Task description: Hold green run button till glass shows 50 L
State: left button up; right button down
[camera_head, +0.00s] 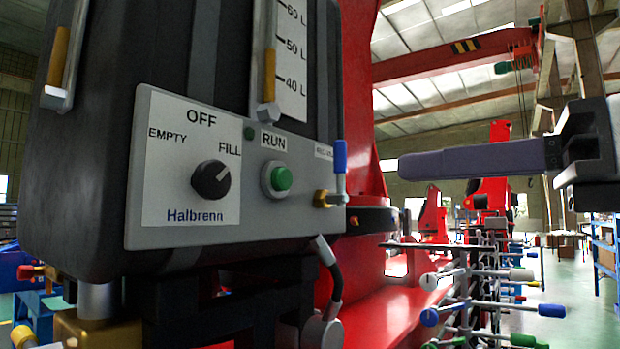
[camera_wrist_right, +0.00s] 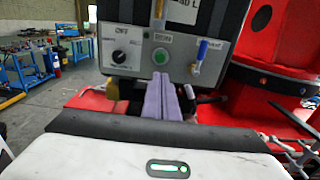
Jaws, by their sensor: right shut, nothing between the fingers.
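The green run button (camera_head: 281,179) sits in a grey collar on the panel (camera_head: 235,222) under the RUN label. It also shows in the right wrist view (camera_wrist_right: 160,56). The black knob (camera_head: 211,180) points up right toward FILL. The sight glass (camera_head: 269,75) holds an amber column; its top appears between the 40 L and 50 L marks, nearer 50 L, but the slanted view makes this uncertain. My right gripper (camera_head: 402,166) is shut and empty, right of the panel and apart from the button. In the wrist view its fingers (camera_wrist_right: 160,78) point toward the panel, just below the button. My left gripper is out of view.
A blue-handled valve (camera_head: 340,160) stands at the panel's right edge, between the button and my right gripper in the head view. A second glass (camera_head: 60,60) is at the left. A red column rises behind. A rack with coloured knobs (camera_head: 465,300) stands lower right.

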jog(key=p, duration=0.4)
send_near(286, 180)
jog(key=x, duration=0.5)
jog(key=shift+w+a+r, duration=0.1)
jog(key=shift+w+a, duration=0.1)
jog(key=shift+a, duration=0.1)
jog(key=shift+w+a, duration=0.2)
jog(key=shift+a, duration=0.1)
